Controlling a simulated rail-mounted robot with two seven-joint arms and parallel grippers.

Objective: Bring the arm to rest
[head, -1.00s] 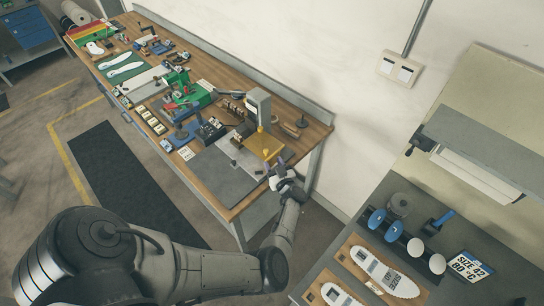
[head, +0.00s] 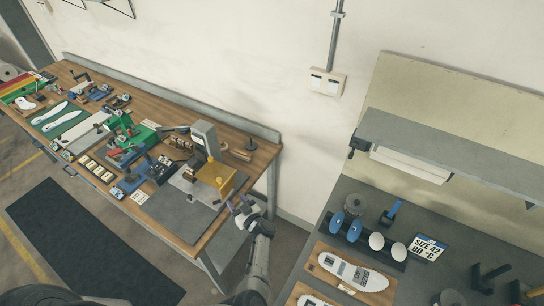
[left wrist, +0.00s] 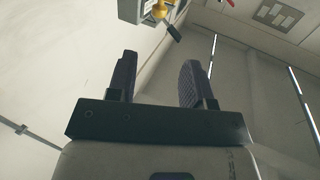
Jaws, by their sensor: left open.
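My left gripper (head: 240,206) is at the right end of the wooden workbench (head: 206,236), close to the bench's corner. In the left wrist view its two dark fingers (left wrist: 158,80) stand well apart with nothing between them. Ahead of them in that view is a grey device with a yellow part (left wrist: 158,10), seen at the top edge. My left arm (head: 260,262) comes up from the bottom of the head view. My right gripper is in neither view.
A grey machine with a yellow base (head: 214,176) stands on the bench just left of my gripper. At the right, a dark table (head: 396,284) holds insole boards (head: 350,272), blue and white pads, and a "SIZE 42 80 °C" sign (head: 427,248). A gap of floor separates the two tables.

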